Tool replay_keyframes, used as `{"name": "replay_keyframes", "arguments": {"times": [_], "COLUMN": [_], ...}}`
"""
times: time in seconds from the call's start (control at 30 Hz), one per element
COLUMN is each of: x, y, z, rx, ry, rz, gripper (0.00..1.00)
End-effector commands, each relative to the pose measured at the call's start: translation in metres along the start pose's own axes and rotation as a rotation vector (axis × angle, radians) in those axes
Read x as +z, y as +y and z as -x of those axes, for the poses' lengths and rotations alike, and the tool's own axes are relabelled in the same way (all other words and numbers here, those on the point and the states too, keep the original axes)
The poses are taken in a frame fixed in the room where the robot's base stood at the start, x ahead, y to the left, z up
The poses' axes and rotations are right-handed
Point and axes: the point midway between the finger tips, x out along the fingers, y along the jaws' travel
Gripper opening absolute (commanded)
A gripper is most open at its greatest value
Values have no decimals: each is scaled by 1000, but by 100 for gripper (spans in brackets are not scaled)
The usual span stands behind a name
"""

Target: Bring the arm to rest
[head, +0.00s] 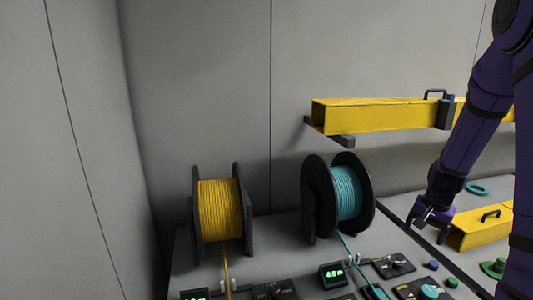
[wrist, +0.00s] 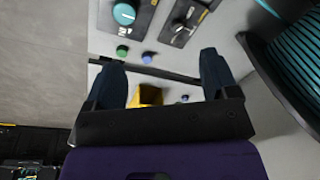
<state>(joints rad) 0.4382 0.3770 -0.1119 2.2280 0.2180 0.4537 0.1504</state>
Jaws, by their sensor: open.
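My gripper (head: 427,224) is at the right of the head view, at the end of my purple arm, above the worktop near the teal spool and the yellow box. In the wrist view my gripper (wrist: 162,80) has its two dark fingers spread wide apart. Nothing is held between them. A bit of yellow (wrist: 148,95) shows beyond the fingers. The fingertips appear clear of the surface, though the exact height is hard to tell.
A yellow-cable spool (head: 220,210) and a teal-cable spool (head: 346,192) stand on the worktop (head: 285,230). A yellow wall duct (head: 370,115) runs above. A yellow box with a handle (head: 480,230), a teal ring (head: 477,188) and control panels (head: 395,266) lie near my arm.

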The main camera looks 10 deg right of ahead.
Motion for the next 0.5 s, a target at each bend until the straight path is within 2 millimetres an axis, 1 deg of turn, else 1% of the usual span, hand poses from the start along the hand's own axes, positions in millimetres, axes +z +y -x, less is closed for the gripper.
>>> {"name": "replay_keyframes", "arguments": {"times": [0.03, 0.2, 0.37, 0.5], "x": [7, 37, 71, 103], "y": [-10, -35, -50, -59], "z": [19, 72, 117, 153], "rx": [-15, -49, -76, -98], "ry": [16, 46, 78, 108], "rz": [35, 148, 256, 349], "gripper": [80, 80, 80, 80]}}
